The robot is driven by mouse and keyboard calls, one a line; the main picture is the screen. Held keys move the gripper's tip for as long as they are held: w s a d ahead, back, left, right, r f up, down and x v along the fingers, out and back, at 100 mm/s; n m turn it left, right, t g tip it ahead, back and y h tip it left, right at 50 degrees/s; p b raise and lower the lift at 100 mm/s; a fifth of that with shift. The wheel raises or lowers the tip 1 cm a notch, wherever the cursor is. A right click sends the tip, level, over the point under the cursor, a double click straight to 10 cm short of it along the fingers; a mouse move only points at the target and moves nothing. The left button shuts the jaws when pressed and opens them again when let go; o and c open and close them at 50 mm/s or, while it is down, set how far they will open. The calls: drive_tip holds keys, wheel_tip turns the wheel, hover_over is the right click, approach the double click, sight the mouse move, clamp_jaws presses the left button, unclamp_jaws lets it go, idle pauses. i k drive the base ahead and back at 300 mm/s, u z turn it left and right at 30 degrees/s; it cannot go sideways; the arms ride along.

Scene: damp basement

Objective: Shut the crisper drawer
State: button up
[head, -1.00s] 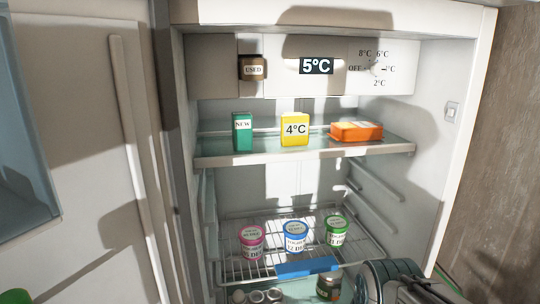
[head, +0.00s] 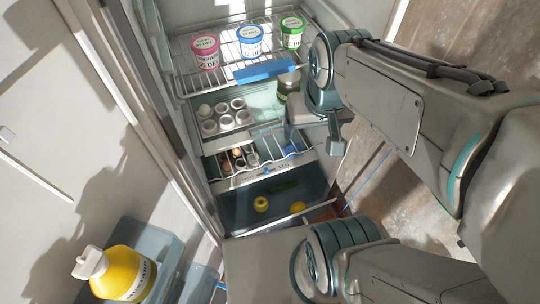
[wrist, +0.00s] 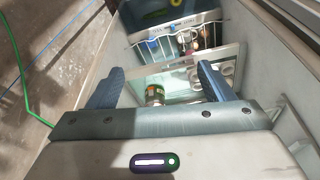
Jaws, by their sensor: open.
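The crisper drawer (head: 238,208) is at the bottom of the fridge in the head view, a dark bluish bin pulled out. Two yellow round items and a long green one lie in it. Its dark interior also shows at the top of the wrist view (wrist: 178,14). My gripper (wrist: 158,80) is open and empty in the wrist view, its two dark blue fingers wide apart. In the head view my gripper (head: 315,146) hangs at the fridge's right side, above and apart from the drawer. My lower arm hides part of the drawer's front right.
A wire rack (head: 270,164) with eggs and a shelf with several white cups (head: 222,113) lie above the drawer. A jar (wrist: 155,95) stands between my fingers as seen from the wrist. Yogurt tubs (head: 250,41) stand higher. A yellow bottle (head: 128,275) sits in the door bin at left.

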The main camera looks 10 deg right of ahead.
sight(305, 220)
drive_tip(key=k, duration=0.5)
drive_tip(key=u, duration=1.15)
drive_tip(key=k, duration=0.6)
drive_tip(key=z, duration=0.75)
drive_tip(key=i, duration=0.5)
